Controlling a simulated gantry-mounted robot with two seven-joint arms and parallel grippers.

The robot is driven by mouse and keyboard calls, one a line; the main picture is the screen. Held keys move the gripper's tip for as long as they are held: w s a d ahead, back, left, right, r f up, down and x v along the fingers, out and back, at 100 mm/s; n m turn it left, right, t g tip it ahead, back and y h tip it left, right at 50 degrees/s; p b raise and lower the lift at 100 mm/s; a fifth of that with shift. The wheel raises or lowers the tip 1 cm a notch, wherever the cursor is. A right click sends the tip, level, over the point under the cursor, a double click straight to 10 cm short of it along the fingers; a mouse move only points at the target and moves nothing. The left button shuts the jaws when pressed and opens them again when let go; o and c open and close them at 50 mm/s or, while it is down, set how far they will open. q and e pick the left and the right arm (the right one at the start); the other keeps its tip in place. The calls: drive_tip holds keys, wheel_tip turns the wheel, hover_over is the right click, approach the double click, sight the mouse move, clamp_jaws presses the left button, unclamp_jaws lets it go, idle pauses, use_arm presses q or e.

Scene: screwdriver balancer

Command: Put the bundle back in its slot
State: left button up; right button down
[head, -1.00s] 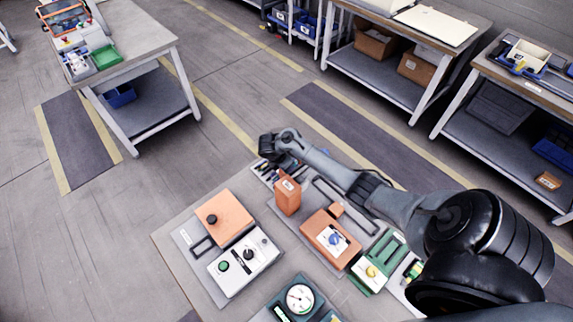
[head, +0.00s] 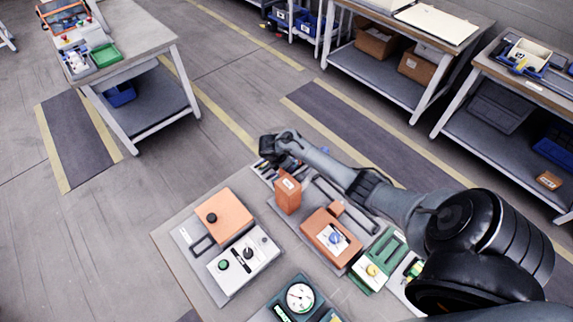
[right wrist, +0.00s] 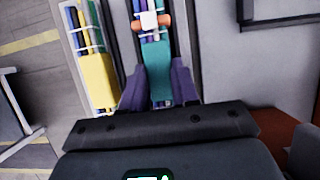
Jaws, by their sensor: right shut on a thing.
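In the right wrist view, a bundle (right wrist: 157,58) of teal, blue and purple strips has a white clip with orange ends across it. My right gripper (right wrist: 158,84) is shut on its near end, one finger on each side. The bundle lies lengthwise over a light-walled slot (right wrist: 113,40); I cannot tell whether it rests on the floor of the slot. In the head view my right gripper (head: 283,163) is at the table's far edge, and the bundle there is mostly hidden by the arm. My left gripper is not in view.
A neighbouring slot holds a yellow bundle (right wrist: 97,78) with white ties. An orange upright block (head: 288,195) stands close to my right gripper. An orange box (head: 330,238), a grey control box (head: 243,262) and a gauge (head: 300,298) are on the table.

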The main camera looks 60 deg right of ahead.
idle(0.4)
drive_tip(key=c, duration=0.8)
unclamp_jaws()
drive_tip(key=p+v, duration=0.3)
drive_tip(key=v, duration=0.6)
drive_tip(key=shift+r, duration=0.2)
drive_tip(key=shift+w+a+r+p, duration=0.1)
drive_tip(key=shift+a+r+p, duration=0.2)
drive_tip(key=shift+r, duration=0.3)
